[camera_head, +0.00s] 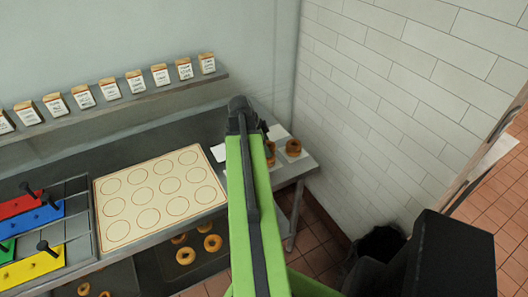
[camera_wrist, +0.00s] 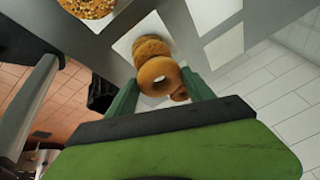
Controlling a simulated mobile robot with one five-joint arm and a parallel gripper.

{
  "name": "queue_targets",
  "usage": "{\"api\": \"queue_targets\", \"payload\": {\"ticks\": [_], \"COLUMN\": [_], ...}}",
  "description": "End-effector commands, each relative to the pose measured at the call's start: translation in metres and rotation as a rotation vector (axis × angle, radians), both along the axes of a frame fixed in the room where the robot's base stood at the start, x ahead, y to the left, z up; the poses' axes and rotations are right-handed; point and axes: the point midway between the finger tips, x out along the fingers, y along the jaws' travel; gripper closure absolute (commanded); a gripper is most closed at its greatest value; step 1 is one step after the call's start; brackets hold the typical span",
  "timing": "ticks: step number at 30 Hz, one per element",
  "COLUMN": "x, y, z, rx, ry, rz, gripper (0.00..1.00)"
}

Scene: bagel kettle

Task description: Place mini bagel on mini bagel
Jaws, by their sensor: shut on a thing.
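In the wrist view my gripper (camera_wrist: 161,80) has its two green fingers on either side of a plain golden mini bagel (camera_wrist: 152,85), and it is shut on that bagel. Just beyond it, a browner, rough-topped mini bagel (camera_wrist: 150,46) lies on a white paper square (camera_wrist: 123,46). Part of another brown bagel (camera_wrist: 181,95) shows behind the held one, mostly hidden. In the head view a brown bagel (camera_head: 293,147) sits at the counter's right end. Another bagel (camera_head: 270,156) shows beside my arm, which hides my fingers there. I cannot tell whether the held bagel touches the others.
A seeded bagel (camera_wrist: 90,5) lies at the wrist view's upper left. More white squares (camera_head: 279,132) lie on the counter. A cream mat with printed circles (camera_head: 160,194) lies left of my arm. Several bagels (camera_head: 212,243) rest on a lower shelf. A tiled wall (camera_head: 400,90) stands at right.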

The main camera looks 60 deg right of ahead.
Motion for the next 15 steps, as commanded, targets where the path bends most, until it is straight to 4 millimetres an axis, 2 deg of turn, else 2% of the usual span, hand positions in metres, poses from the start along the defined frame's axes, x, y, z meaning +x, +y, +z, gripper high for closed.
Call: {"api": "queue_targets", "payload": {"ticks": [1, 2, 9, 15], "x": [-0.0016, -0.0023, -0.0026, -0.0028], "y": [-0.0014, -0.0019, -0.0025, -0.0027], "z": [-0.0192, -0.0223, -0.0182, -0.0248], "rx": [0.000, -0.001, 0.000, 0.000], "ry": [-0.001, 0.000, 0.000, 0.000], "rz": [-0.003, -0.004, -0.005, -0.005], "gripper": [0.78, 0.78, 0.78, 0.78]}}
